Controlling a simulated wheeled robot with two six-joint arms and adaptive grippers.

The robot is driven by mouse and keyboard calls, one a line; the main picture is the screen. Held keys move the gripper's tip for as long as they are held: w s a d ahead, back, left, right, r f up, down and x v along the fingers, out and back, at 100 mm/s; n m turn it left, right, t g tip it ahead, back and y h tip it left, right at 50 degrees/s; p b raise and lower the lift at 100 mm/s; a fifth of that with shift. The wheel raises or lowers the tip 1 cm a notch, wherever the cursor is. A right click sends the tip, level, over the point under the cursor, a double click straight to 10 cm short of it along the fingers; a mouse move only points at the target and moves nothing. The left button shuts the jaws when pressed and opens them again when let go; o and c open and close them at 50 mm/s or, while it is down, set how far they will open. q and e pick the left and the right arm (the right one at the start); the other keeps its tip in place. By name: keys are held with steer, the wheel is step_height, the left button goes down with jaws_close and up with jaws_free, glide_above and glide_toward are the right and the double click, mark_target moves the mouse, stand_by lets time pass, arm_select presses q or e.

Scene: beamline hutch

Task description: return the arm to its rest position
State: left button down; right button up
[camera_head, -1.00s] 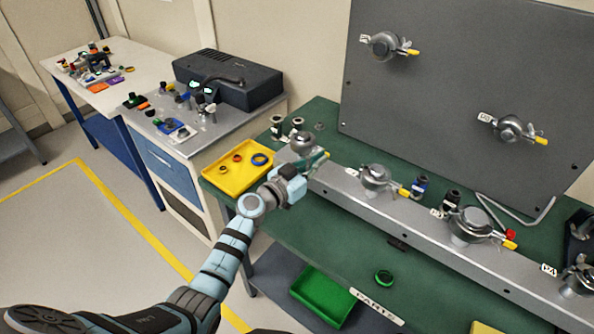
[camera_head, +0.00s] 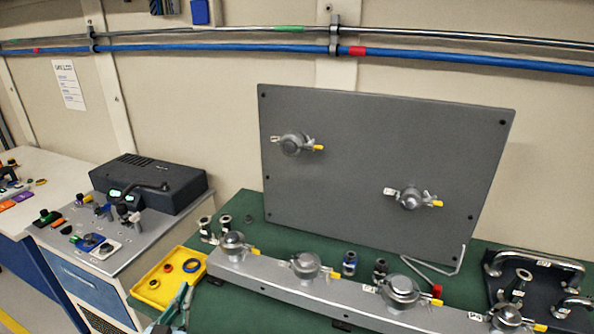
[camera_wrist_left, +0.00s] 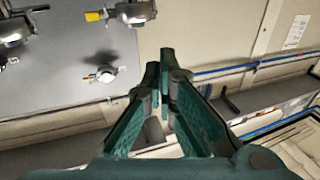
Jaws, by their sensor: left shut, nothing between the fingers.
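My left gripper (camera_head: 180,308) shows only in part at the bottom edge of the head view, just right of the yellow tray's front corner. The rest of that arm is out of the picture. In the left wrist view the green fingers of my left gripper (camera_wrist_left: 164,72) come together at their tips, shut with nothing between them. Beyond them are the wall and, to the left, the grey upright panel (camera_wrist_left: 60,60) with clamps. My right gripper is in neither view.
The yellow tray (camera_head: 140,287) holds small rings on the green bench (camera_head: 250,203). A grey rail (camera_head: 275,275) with several clamps crosses the bench. The grey panel (camera_head: 350,185) stands behind it. A dark console (camera_head: 165,190) sits on the left cabinet. Pipes run along the wall.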

arm_select(q)
steer(key=s+a+f+n+g+y, duration=0.4)
steer(key=s+a+f+g+y, duration=0.15)
steer(key=s, duration=0.35)
steer(key=s+d+f+m+g+h, duration=0.2)
steer(key=s+d+f+g, duration=0.25)
steer(key=s, duration=0.45)
steer(key=s+d+f+m+g+h, duration=0.25)
steer(key=s+g, duration=0.25)
steer(key=s, duration=0.4)
steer(key=s+f+g+b, duration=0.1)
steer(key=s+f+b, duration=0.15)
steer(key=f, duration=2.15)
steer(key=s+a+f+g, duration=0.1)
steer(key=s+f, duration=1)
steer(key=s, duration=0.3)
steer(key=shift+f, duration=0.4)
